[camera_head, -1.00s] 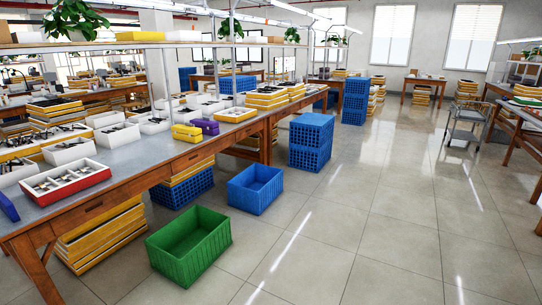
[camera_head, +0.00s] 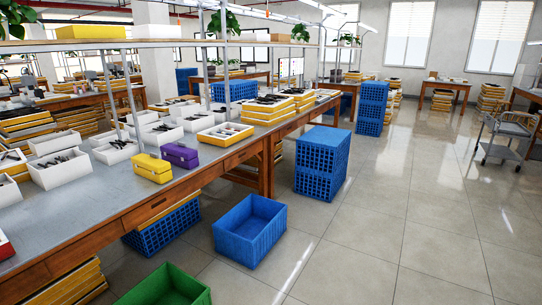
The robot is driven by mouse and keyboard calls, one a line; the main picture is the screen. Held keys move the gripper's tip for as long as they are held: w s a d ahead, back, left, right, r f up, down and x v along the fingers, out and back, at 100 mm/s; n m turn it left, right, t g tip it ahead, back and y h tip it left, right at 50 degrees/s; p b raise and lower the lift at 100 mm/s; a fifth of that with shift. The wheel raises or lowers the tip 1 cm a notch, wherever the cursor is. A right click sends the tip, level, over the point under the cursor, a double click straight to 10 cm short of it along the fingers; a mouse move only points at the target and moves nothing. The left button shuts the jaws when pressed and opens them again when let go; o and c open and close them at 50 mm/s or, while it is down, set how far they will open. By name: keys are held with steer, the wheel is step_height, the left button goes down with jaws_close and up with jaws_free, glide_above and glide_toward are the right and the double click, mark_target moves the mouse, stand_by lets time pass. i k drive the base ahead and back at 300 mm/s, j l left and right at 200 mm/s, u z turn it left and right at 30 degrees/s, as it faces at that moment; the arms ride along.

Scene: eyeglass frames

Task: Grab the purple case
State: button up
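The purple case (camera_head: 180,155) is a small closed box on the grey-topped wooden workbench (camera_head: 90,215), near its front edge. A yellow case (camera_head: 152,168) of similar shape stands just left of it, nearer to me. A yellow tray (camera_head: 225,135) with a white inside stands to the right of the purple case. Nothing covers the purple case in this view. My gripper is not in view.
White bins (camera_head: 60,170) with eyeglass parts stand behind the cases. A shelf (camera_head: 130,43) runs above the bench. On the floor by the bench are a blue crate (camera_head: 250,230), a green crate (camera_head: 168,290) and stacked blue crates (camera_head: 322,160).

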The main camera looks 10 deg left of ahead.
mark_target(180, 155)
steer(key=i, duration=2.05)
steer(key=i+l+u, duration=0.1)
steer(key=i+u, duration=0.35)
steer(key=i+l+u, duration=0.4)
steer(key=i, duration=0.2)
steer(key=i+l+u, duration=1.1)
steer(key=l+u, duration=0.25)
steer(key=l, duration=0.25)
